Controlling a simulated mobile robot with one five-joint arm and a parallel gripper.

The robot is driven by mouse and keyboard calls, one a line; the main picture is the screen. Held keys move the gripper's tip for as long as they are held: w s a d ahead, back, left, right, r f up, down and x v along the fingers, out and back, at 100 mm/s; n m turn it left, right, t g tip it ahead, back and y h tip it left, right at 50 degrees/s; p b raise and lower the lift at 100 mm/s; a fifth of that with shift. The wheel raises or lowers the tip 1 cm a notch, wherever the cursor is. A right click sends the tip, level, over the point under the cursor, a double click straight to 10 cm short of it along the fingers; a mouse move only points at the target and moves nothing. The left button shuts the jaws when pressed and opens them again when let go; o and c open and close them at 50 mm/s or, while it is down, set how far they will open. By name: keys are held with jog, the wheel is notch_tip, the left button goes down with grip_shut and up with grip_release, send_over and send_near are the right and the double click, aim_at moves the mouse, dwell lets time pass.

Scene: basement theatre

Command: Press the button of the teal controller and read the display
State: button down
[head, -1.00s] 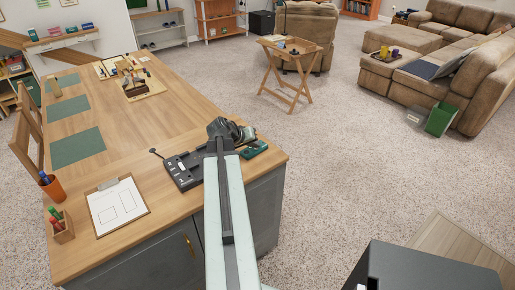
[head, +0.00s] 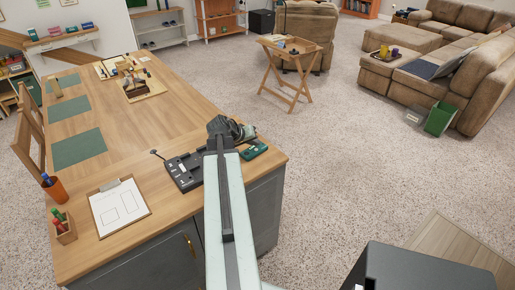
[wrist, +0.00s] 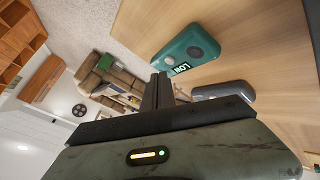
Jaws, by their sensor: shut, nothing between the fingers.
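The teal controller (head: 255,150) lies on the wooden table near its right corner, just right of my gripper (head: 222,126). It also shows in the wrist view (wrist: 185,62), with round grey spots and a dark display (wrist: 181,69) bearing short light lettering. The lettering is tilted and looks like "LOW" or "LON"; I cannot tell which. My gripper's fingers (wrist: 160,80) are together and empty, near the display end of the controller. I see no clear contact with it. My arm hides the fingertips in the head view.
A black panel with a lever (head: 185,170) lies left of my arm. A dark grey rounded device (wrist: 224,90) lies beside the teal controller.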

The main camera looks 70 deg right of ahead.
aim_at(254, 151)
notch_tip(254, 151, up, 5)
jog(key=p, duration=0.4)
jog(key=shift+f, duration=0.1)
dwell(0.5)
